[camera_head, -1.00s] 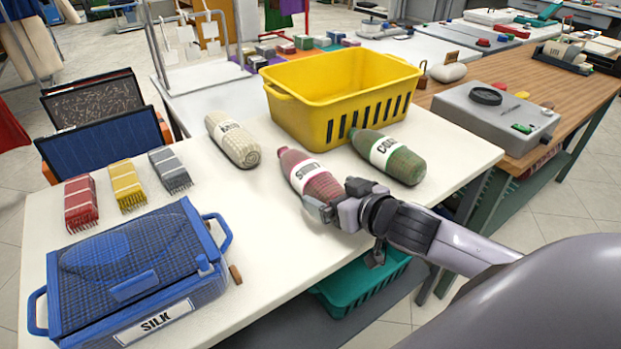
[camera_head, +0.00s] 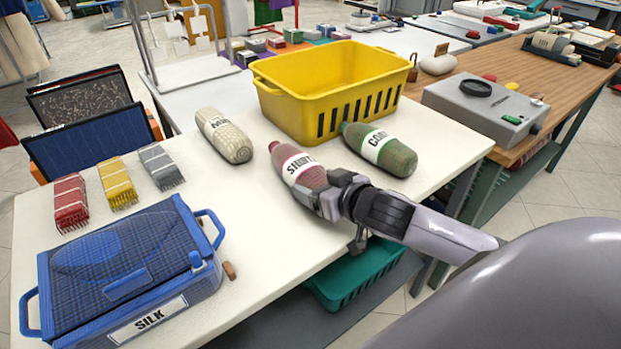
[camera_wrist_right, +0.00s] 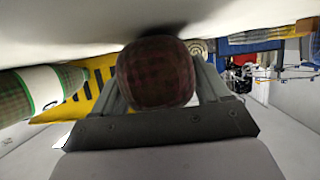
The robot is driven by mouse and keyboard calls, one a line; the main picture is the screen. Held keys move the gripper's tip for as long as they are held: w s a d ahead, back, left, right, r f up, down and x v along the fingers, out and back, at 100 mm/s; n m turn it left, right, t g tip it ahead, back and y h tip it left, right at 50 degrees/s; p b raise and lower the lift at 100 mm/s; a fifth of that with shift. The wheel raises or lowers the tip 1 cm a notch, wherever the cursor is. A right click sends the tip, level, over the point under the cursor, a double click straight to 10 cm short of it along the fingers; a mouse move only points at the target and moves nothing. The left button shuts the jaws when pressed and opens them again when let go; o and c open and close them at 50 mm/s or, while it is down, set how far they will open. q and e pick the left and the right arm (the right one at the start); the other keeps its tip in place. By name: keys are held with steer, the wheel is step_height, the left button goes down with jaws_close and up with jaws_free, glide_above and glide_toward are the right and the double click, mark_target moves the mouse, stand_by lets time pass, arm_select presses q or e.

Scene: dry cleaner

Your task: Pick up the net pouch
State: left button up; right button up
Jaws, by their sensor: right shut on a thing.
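Three labelled mesh pouches are on the white table (camera_head: 275,215): a cream one (camera_head: 224,137), a red one (camera_head: 298,165) and a green one (camera_head: 380,149). My right gripper (camera_head: 328,195) is shut on the near end of the red pouch, whose label seems to read "SHIRTS". In the right wrist view the rounded dark red end of the pouch (camera_wrist_right: 157,72) sits between the two fingers. I cannot tell whether it touches the table. The green pouch lies just right of it, apart. My left gripper is not in view.
A yellow basket (camera_head: 318,68) stands behind the pouches. A blue case labelled "SILK" (camera_head: 148,322) is at the front left, with red, yellow and grey brushes (camera_head: 158,166) behind it. A teal crate (camera_head: 350,285) is below the table edge.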

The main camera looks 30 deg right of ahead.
step_height(320, 180, up, 20)
steer(key=p, duration=0.3)
stand_by(0.4)
